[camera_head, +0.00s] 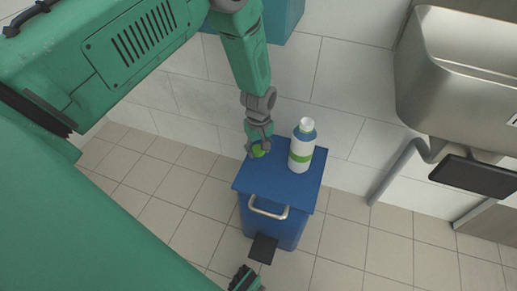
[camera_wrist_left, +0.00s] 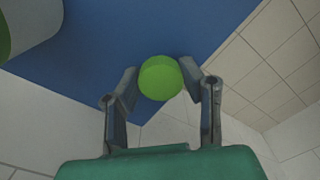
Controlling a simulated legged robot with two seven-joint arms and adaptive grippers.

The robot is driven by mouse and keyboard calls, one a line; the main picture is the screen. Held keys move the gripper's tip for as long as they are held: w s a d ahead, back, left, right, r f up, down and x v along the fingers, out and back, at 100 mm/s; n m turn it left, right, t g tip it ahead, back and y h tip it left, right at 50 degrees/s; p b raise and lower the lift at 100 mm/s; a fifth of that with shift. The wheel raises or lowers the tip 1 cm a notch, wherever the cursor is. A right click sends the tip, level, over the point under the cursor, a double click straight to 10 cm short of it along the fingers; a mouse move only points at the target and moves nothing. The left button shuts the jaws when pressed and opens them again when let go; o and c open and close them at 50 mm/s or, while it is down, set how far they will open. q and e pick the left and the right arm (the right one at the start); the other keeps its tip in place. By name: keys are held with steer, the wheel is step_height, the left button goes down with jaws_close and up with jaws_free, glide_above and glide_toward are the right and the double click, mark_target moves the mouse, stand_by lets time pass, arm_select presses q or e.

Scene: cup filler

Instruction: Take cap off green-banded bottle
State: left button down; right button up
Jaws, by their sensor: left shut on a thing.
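The white bottle with a green band (camera_head: 301,148) stands upright on the blue bin's lid in the head view. Its neck is bluish with a pale top. My left gripper (camera_head: 259,150) is just left of the bottle, shut on a round green cap (camera_head: 257,152). In the left wrist view the green cap (camera_wrist_left: 160,78) sits between the two fingertips (camera_wrist_left: 160,84), apart from the bottle. Part of the bottle (camera_wrist_left: 28,22) shows at the upper left of that view. A dark gripper part (camera_head: 245,279) at the head view's bottom edge seems to be my right gripper; its fingers are unclear.
The blue bin (camera_head: 279,183) has a metal handle (camera_head: 268,209) and a black pedal (camera_head: 263,248) in front. A metal sink (camera_head: 455,75) with a grey drain pipe (camera_head: 396,168) hangs at the right. The tiled floor (camera_head: 345,245) is clear around the bin.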

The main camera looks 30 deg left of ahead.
arm_select(q)
steer(key=shift+d+f, duration=0.25)
steer(key=shift+f, duration=0.1)
steer(key=c, duration=1.1)
jaws_free()
steer(key=shift+c, duration=0.2)
steer(key=shift+o, duration=0.5)
steer(key=shift+a, duration=0.15)
